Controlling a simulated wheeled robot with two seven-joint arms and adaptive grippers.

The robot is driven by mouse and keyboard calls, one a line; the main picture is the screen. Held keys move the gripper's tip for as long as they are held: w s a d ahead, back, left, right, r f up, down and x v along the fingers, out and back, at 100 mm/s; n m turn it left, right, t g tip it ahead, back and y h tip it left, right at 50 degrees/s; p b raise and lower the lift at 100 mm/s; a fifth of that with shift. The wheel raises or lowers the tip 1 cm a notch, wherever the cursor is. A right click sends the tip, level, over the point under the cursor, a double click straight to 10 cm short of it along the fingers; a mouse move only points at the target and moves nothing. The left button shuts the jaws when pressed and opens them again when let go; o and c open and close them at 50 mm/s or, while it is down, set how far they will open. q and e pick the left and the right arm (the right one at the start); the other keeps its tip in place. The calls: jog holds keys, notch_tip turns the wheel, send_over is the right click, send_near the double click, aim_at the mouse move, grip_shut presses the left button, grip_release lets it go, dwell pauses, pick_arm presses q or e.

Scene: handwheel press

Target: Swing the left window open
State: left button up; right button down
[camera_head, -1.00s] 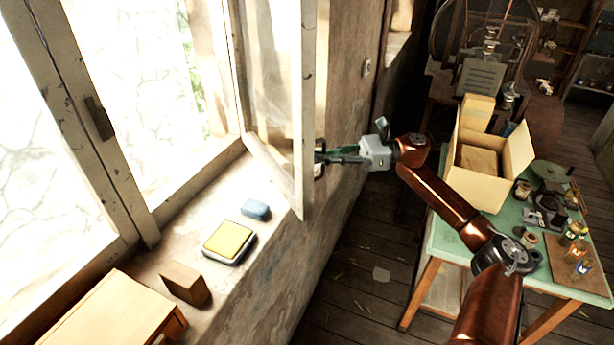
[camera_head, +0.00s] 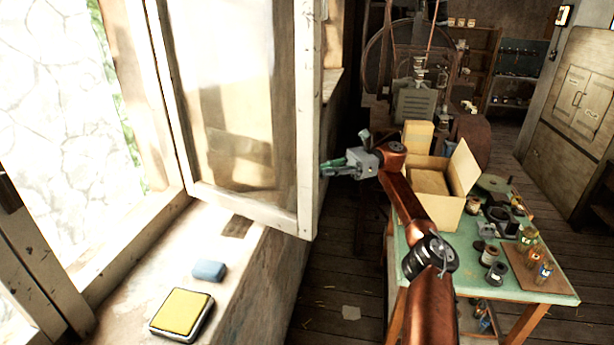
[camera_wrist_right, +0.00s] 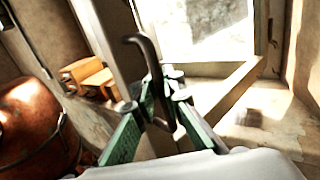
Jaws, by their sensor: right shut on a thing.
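The window sash (camera_head: 307,120) is a worn white frame with a glass pane. It stands swung out from the window opening into the room. My right gripper (camera_head: 326,168) is at the sash's free edge, on its room side. In the right wrist view, the green-padded fingers (camera_wrist_right: 156,100) are closed around a dark curved handle (camera_wrist_right: 150,58) on the sash. In the head view the handle is hidden behind the sash edge and fingers. My left gripper is not in view.
On the sill below the sash lie a blue block (camera_head: 209,271) and a yellow-topped pad (camera_head: 181,313). A green workbench (camera_head: 545,286) with an open cardboard box (camera_head: 443,208) and several jars stands to the right. Wooden floor shows between wall and bench.

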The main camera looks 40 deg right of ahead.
jog(key=shift+d, duration=0.2)
jog(key=c, duration=2.1)
grip_release()
jog(key=shift+s+d, duration=0.1)
jog(key=shift+s, duration=0.15)
jog(key=shift+w, duration=0.2)
jog(key=shift+r, duration=0.1)
